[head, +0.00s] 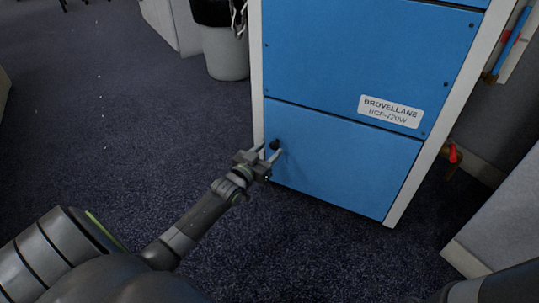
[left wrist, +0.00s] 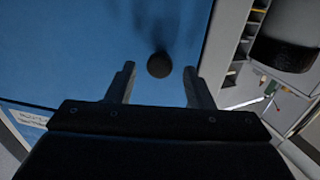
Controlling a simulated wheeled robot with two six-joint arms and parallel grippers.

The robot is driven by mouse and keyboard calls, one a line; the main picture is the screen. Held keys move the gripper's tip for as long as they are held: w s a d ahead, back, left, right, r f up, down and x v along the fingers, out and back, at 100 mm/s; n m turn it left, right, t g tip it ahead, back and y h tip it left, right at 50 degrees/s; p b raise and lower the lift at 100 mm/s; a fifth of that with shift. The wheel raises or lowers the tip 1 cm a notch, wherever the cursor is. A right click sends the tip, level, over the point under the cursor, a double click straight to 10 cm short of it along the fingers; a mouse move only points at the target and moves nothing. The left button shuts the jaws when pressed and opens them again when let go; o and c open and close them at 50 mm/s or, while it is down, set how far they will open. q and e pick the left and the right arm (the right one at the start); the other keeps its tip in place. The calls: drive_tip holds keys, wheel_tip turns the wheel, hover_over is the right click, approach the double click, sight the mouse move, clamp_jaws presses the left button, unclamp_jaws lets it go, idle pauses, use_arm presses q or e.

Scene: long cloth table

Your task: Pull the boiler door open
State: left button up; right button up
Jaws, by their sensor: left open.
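The boiler (head: 360,65) is a tall cabinet with blue panels, a pale frame and a white label. Its lower blue panel, the door (head: 345,160), looks closed, flush with the frame. A round black knob (head: 275,144) sits near the door's upper left corner. My left gripper (head: 269,152) is open at the knob, its fingers pointing toward the door. In the left wrist view the knob (left wrist: 159,65) shows between the two spread fingers, near their tips, with a gap on each side. I cannot tell how deep it lies between them. My right gripper is not in view.
A grey waste bin (head: 225,52) with a black liner stands behind the boiler's left side. A pipe with a red valve handle (head: 453,153) is at the right. A pale panel (head: 505,225) stands at the far right. The dark carpet (head: 120,130) left of the boiler is clear.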

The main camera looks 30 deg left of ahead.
use_arm(q)
drive_tip(key=shift+w, duration=0.5)
clamp_jaws()
